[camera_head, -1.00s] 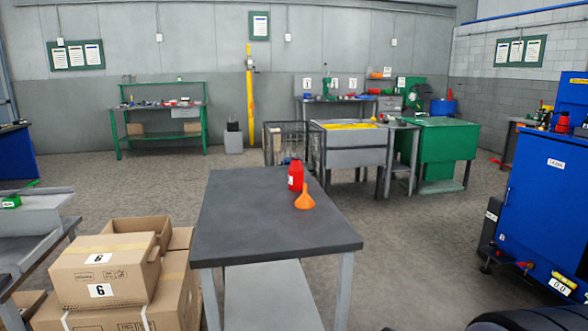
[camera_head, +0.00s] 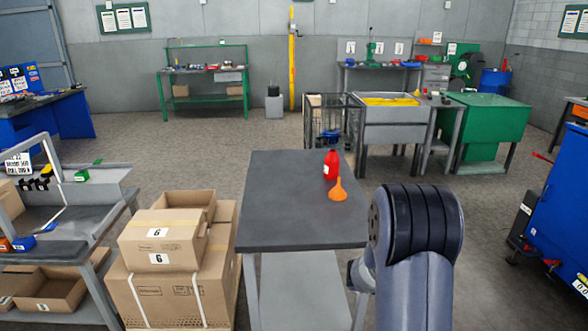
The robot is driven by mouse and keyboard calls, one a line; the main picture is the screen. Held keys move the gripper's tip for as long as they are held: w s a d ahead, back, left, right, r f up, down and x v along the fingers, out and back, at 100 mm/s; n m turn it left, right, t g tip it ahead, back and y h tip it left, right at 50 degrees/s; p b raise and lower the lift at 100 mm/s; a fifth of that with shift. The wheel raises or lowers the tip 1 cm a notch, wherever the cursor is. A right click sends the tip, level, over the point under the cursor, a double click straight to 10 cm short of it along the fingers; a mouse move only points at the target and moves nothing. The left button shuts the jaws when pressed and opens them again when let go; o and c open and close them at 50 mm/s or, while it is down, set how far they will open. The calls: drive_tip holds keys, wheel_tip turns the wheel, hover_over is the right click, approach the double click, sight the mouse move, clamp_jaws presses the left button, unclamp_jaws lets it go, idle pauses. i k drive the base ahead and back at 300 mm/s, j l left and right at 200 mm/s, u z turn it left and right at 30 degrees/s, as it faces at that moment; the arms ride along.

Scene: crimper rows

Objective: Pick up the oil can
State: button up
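A red bottle-shaped can (camera_head: 331,164), which looks like the oil can, stands upright on the dark grey top of a table (camera_head: 282,215). An orange funnel (camera_head: 338,190) stands just in front of it, spout up, close beside it. My arm shows at the lower right, to the right of the table's front corner. The end of the arm with my gripper does not show, so its state is hidden.
Stacked cardboard boxes (camera_head: 165,262) stand left of the table. A grey workbench (camera_head: 95,182) is at the far left. A blue cabinet (camera_head: 565,205) is at the right. A wire cage (camera_head: 335,122) stands behind the table. The table's left part is bare.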

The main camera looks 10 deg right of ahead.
sight(332, 160)
drive_tip(key=u, duration=3.75)
drive_tip(key=k+l+u, duration=0.15)
drive_tip(key=k, duration=0.65)
drive_tip(key=k+l+u, duration=0.2)
drive_tip(key=k, duration=0.6)
drive_tip(key=k+u, duration=0.45)
drive_tip(key=k+j+u, duration=0.1)
drive_tip(key=k+u, duration=0.3)
drive_tip(key=k+j+u, duration=0.25)
drive_tip(key=k+u, duration=0.2)
drive_tip(key=k+l+u, duration=0.25)
drive_tip(key=k+u, duration=0.2)
drive_tip(key=k+l+u, duration=0.1)
drive_tip(key=k+u, duration=0.25)
drive_tip(key=u, duration=0.15)
drive_tip(key=z, duration=3.75)
